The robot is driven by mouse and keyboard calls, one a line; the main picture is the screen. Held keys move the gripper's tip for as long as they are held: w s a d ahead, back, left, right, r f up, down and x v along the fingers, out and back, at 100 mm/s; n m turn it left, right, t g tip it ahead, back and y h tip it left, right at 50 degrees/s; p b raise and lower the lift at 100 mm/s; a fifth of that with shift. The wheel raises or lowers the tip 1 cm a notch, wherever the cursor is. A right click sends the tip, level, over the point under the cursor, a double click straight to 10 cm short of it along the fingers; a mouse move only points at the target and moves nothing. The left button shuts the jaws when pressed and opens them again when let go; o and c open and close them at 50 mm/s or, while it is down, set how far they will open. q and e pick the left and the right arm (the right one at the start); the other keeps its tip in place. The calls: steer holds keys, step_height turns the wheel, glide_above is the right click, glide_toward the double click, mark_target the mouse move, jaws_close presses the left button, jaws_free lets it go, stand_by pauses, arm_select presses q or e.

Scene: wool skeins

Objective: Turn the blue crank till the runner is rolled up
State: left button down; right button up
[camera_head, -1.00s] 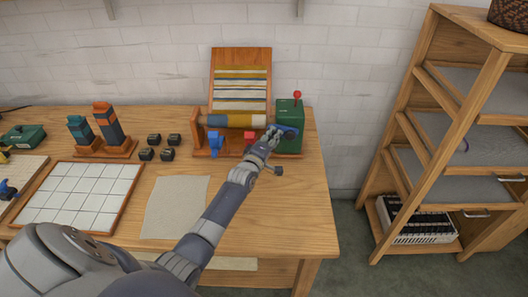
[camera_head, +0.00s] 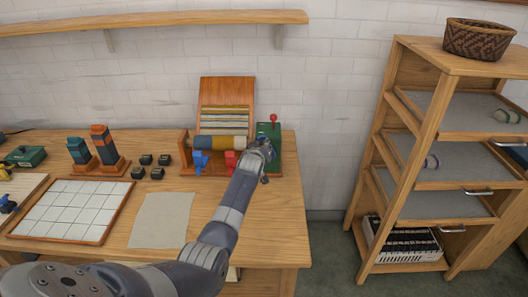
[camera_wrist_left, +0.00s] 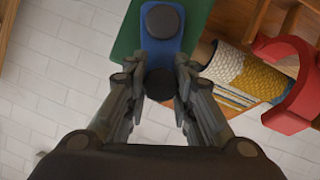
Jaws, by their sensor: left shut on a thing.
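The blue crank (camera_wrist_left: 162,48) is on the green housing (camera_wrist_left: 128,40) in the left wrist view, with a dark knob (camera_wrist_left: 160,83) at its near end. My left gripper (camera_wrist_left: 158,92) is shut on that knob, one finger on each side. In the head view my left gripper (camera_head: 262,151) is in front of the green housing (camera_head: 274,133) and hides most of the crank. The striped runner (camera_head: 226,107) lies on the sloping wooden board and meets the roll (camera_head: 224,143), which shows pale, yellow and blue bands. My right gripper is not in view.
A blue piece (camera_head: 201,160) and a red piece (camera_head: 231,159) stand before the roll. A tiled tray (camera_head: 73,209), a pale cloth (camera_head: 161,220) and several small dark blocks (camera_head: 145,160) lie on the table. A wooden shelf (camera_head: 402,130) stands at the right.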

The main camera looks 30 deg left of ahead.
arm_select(q)
steer(key=shift+w+d+m+b, duration=0.25)
steer(key=shift+d+m+b, duration=0.05)
steer(key=shift+d, duration=0.15)
steer(key=shift+w+d+f+m+g+y+b, duration=0.1)
steer(key=shift+w+d+m+g+y+b, duration=0.25)
steer(key=shift+d+m+y+b, duration=0.85)
steer(key=shift+w+a+f+m+g+y+b, duration=0.1)
steer(key=shift+w+m+g+b, duration=0.45)
steer(key=shift+b, duration=1.45)
steer(key=shift+w+d+f+m+g+y+b, duration=0.15)
steer(key=shift+d+m+y+b, duration=0.5)
steer(key=shift+m+b, duration=0.7)
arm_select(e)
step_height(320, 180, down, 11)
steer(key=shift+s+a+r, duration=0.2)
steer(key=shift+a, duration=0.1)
arm_select(q)
steer(key=shift+n+b, duration=0.3)
steer(key=c, duration=1.3)
jaws_free()
steer(key=shift+c, duration=0.2)
steer(key=shift+r, duration=0.1)
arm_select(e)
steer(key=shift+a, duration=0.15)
arm_select(q)
steer(key=v, duration=1.2)
